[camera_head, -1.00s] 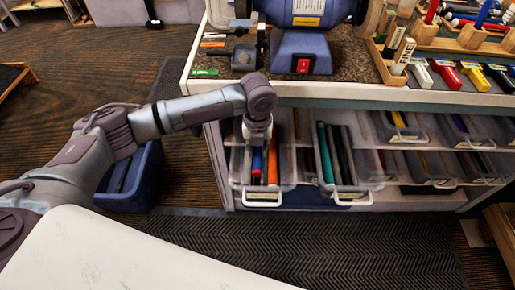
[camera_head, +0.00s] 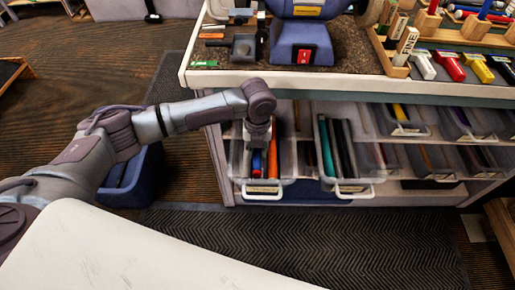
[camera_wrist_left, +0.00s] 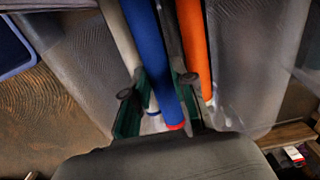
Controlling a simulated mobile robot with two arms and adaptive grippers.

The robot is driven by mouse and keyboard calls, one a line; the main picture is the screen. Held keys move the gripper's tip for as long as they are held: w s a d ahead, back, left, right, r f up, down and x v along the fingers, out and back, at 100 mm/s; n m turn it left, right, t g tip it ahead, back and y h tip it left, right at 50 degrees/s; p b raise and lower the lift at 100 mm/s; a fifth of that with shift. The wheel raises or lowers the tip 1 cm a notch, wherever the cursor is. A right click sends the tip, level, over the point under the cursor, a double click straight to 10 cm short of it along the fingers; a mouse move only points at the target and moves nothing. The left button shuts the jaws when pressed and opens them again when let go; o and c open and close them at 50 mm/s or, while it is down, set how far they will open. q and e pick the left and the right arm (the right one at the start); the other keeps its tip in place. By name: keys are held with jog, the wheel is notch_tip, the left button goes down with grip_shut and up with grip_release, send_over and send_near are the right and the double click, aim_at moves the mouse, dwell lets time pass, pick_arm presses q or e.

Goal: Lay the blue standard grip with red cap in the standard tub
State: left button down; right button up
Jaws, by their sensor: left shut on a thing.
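The blue grip with a red cap (camera_wrist_left: 150,50) runs between the fingers of my left gripper (camera_wrist_left: 159,88) in the left wrist view, its red end toward the camera. My left gripper is shut on it. In the head view my left gripper (camera_head: 258,146) points down into the clear left tub (camera_head: 236,166), and the blue grip (camera_head: 257,163) shows below it, inside the tub's outline. An orange grip (camera_head: 272,163) lies beside it in the same tub. Whether the blue grip touches the tub floor cannot be told. My right gripper is not in view.
A second clear tub (camera_head: 352,189) with teal and dark grips stands just to the right. More tubs fill the shelves further right. The bench top (camera_head: 215,78) with a grinder (camera_head: 303,42) overhangs above. A blue bin (camera_head: 143,180) stands on the floor at left.

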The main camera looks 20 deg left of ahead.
pick_arm(q)
jog(key=shift+f, duration=0.45)
jog(key=c, duration=0.9)
grip_release()
jog(key=shift+o, duration=0.2)
jog(key=shift+r, duration=0.1)
notch_tip(320, 180, up, 12)
jog(key=shift+s, duration=0.1)
